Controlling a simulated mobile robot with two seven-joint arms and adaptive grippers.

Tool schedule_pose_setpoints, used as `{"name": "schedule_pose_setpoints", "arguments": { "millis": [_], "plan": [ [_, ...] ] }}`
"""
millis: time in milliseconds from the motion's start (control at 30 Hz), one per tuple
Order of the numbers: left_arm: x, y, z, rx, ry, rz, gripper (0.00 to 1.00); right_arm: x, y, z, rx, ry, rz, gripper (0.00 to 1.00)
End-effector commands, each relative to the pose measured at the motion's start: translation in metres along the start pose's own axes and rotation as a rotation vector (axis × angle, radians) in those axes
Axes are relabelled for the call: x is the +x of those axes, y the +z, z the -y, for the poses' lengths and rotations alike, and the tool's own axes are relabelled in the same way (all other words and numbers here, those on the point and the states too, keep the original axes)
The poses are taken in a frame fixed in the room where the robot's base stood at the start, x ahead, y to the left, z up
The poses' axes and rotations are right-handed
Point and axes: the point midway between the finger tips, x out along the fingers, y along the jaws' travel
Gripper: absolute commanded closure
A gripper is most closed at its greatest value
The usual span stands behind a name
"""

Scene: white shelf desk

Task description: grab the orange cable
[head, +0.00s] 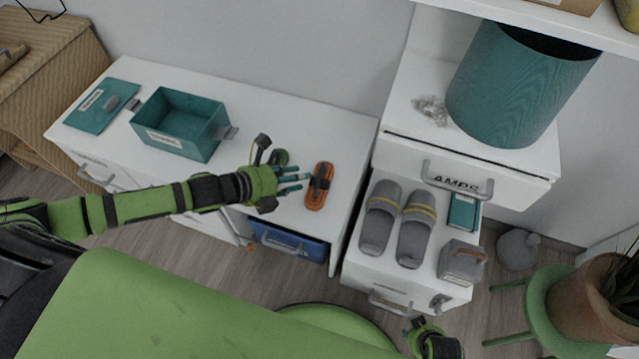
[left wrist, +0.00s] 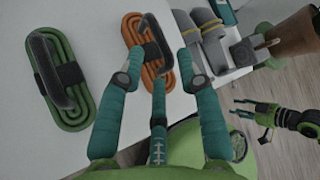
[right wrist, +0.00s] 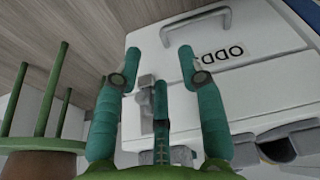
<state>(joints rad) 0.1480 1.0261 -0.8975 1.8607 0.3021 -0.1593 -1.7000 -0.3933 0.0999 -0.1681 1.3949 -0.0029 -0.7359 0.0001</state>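The orange cable (head: 316,198) is a coiled bundle with a dark strap, lying on the white desk top right of my left gripper (head: 297,180). It also shows in the left wrist view (left wrist: 158,68), just beyond the fingertips. My left gripper has its fingers spread, with nothing between them, and its tips are close to the coil; I cannot tell whether they touch it. A green cable coil (left wrist: 62,70) lies left of the orange one. My right gripper (right wrist: 158,60) is open and empty in front of a white drawer front.
A teal open box (head: 180,122) and its lid (head: 102,105) are further left on the desk. A plant stool (head: 545,310) stands at right.

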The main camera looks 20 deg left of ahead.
Motion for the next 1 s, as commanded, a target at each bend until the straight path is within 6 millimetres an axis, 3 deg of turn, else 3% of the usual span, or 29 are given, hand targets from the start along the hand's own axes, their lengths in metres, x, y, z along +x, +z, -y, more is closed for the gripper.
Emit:
{"name": "schedule_pose_setpoints", "arguments": {
  "millis": [500, 800, 833, 900, 1000],
  "plan": [
    [0.064, -0.001, -0.005, 0.019, -0.005, 0.002, 0.64, -0.015, -0.001, 0.003, 0.010, -0.005, 0.049, 0.60],
    [0.068, -0.001, -0.005, 0.019, -0.003, 0.000, 0.64, -0.018, -0.003, 0.003, 0.011, -0.005, 0.050, 0.60],
    [0.068, -0.001, -0.005, 0.019, -0.003, 0.000, 0.72, -0.018, -0.003, 0.003, 0.011, -0.005, 0.050, 0.60],
    [0.068, -0.001, -0.005, 0.019, -0.003, 0.000, 1.00, -0.018, -0.003, 0.003, 0.011, -0.005, 0.050, 0.60],
    [0.068, -0.001, -0.005, 0.019, -0.002, 0.000, 1.00, -0.018, -0.003, 0.003, 0.011, -0.005, 0.050, 0.60]
  ]
}}
